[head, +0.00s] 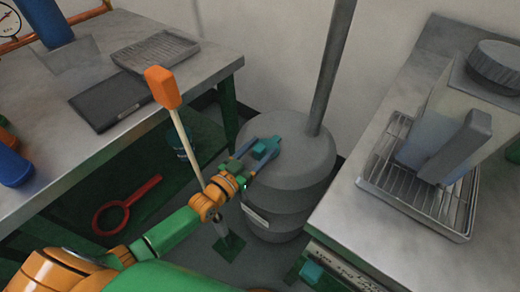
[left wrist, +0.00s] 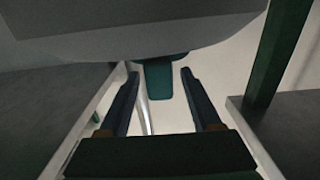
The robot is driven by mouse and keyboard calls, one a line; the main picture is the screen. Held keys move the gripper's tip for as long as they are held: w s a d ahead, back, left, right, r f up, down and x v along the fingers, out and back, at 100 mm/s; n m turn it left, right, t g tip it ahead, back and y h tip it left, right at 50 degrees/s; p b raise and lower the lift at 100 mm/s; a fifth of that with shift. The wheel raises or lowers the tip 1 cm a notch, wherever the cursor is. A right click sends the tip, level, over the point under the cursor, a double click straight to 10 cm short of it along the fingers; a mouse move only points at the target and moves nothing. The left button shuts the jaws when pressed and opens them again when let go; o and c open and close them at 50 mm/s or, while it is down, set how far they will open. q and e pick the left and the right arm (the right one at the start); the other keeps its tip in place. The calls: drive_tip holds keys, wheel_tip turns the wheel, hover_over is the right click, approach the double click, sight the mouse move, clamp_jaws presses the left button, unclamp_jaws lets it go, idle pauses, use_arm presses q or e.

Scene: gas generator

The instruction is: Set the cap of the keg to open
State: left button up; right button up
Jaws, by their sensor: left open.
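The grey keg (head: 300,170) stands on the floor between two tables, with a grey pipe rising from its top. Its teal cap (head: 266,146) sits on the left part of the keg's top. My left gripper (head: 257,160) reaches in from the lower left to the cap and is open. In the left wrist view, the cap (left wrist: 158,82) shows below the keg's grey body (left wrist: 130,35), between the two spread fingers (left wrist: 160,95). I cannot tell whether the fingers touch it. My right gripper is not in view.
A lever with an orange handle (head: 162,88) rises left of the keg, close to my left arm. The left table (head: 100,130) and the right table (head: 330,220) flank the keg. A wire rack (head: 440,215) holds a grey container. A red ring-handled tool (head: 125,207) lies low at left.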

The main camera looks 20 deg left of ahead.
use_arm(q)
clamp_jaws()
idle(0.5)
idle(0.9)
